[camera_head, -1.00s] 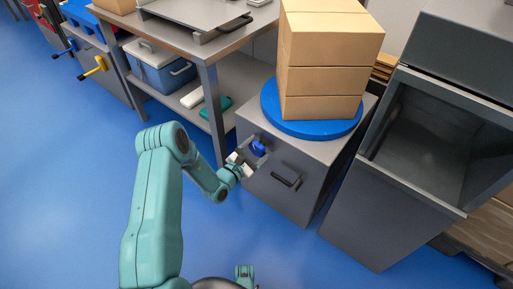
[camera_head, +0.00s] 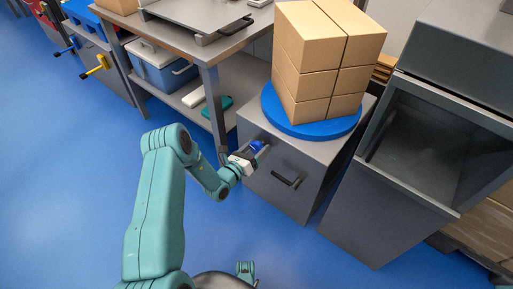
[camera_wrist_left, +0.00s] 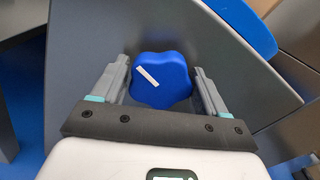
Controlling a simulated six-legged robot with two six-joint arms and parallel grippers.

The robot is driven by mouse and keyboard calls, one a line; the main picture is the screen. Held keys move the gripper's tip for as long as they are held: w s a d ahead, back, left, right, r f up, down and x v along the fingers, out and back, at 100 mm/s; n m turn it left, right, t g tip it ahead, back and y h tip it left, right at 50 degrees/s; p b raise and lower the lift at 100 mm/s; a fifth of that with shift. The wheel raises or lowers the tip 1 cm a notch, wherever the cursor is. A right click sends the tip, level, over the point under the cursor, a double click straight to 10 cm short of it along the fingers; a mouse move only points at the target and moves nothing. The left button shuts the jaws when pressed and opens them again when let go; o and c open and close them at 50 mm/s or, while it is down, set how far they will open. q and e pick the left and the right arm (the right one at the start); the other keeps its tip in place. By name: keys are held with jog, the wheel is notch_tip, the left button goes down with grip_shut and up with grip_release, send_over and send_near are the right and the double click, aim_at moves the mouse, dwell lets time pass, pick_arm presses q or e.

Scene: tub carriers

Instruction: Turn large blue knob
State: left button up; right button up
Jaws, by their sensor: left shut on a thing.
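The large blue knob (camera_head: 256,146) sticks out of the front of a grey cabinet (camera_head: 290,172). In the left wrist view the knob (camera_wrist_left: 161,86) has a lobed rim and a white line slanting down to the right. My left gripper (camera_head: 252,151) is at the knob, with one finger on each side of it. In the left wrist view my left gripper (camera_wrist_left: 162,78) is shut on the knob. In the head view the gripper partly hides the knob.
A blue round turntable (camera_head: 303,129) on the cabinet carries stacked cardboard boxes (camera_head: 320,60). A black handle (camera_head: 286,181) is right of the knob. A grey workbench (camera_head: 215,45) stands left, an open grey bin (camera_head: 425,130) right. Blue floor is clear at left.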

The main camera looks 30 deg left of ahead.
pick_arm(q)
jog(key=shift+f+n, duration=0.1)
jog(key=shift+n, duration=1.1)
jog(key=shift+d+n, duration=0.1)
jog(key=shift+n, duration=0.2)
jog(key=o, duration=1)
jog(key=shift+c, duration=0.2)
jog(key=shift+s+p, duration=0.35)
jog(key=shift+s, duration=0.05)
jog(key=s+a+p, duration=0.1)
jog(key=s+p, duration=0.2)
jog(key=s, duration=1.2)
jog(key=shift+s+a+p, duration=0.2)
jog(key=shift+s+p, duration=0.1)
jog(key=shift+p, duration=0.1)
